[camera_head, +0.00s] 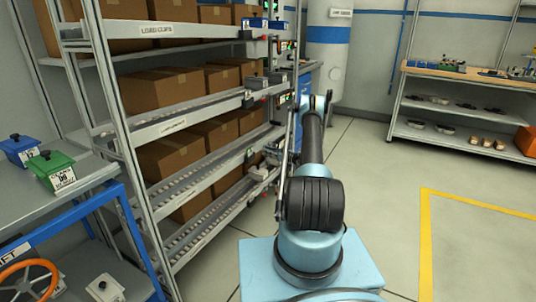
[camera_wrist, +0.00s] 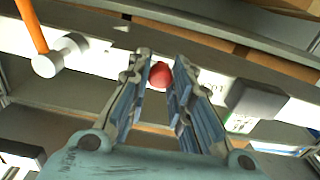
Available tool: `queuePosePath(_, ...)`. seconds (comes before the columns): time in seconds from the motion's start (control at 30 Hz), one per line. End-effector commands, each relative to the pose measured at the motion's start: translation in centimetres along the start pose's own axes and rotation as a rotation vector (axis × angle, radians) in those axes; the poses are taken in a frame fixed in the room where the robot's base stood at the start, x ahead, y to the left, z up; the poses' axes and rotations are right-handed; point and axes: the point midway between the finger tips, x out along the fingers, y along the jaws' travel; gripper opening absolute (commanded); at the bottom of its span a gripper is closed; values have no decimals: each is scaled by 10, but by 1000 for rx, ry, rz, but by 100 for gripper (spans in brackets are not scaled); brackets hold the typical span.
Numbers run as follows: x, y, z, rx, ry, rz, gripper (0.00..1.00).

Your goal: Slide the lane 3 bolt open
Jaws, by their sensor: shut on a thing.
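A round red knob (camera_wrist: 160,76) shows between my fingertips in the wrist view, in front of a pale strip on the rack; I take it to be the bolt's handle. My gripper (camera_wrist: 162,66) is shut on this knob, one finger on each side. The bolt's body is mostly hidden behind the fingers, so I cannot tell how far it is slid. In the head view my arm reaches to the right end of the flow rack (camera_head: 120,140), and the gripper there is too small and covered to make out. The lane number cannot be read.
In the wrist view an orange rod with a pale end (camera_wrist: 48,62) stands left of the fingers and a grey block (camera_wrist: 257,99) right of them. Brown cartons (camera_head: 165,90) fill the rack lanes. A workbench (camera_head: 470,75) stands at right; the floor between is clear.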

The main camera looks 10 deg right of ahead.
Motion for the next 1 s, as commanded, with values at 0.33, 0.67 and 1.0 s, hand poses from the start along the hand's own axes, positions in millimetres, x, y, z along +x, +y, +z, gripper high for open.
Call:
queuePosePath(0.33,5,-18,-1,1,2,-3,0)
queuePosePath(0.67,10,-21,-1,1,1,-8,40)
queuePosePath(1.0,1,-22,-1,0,1,-8,40)
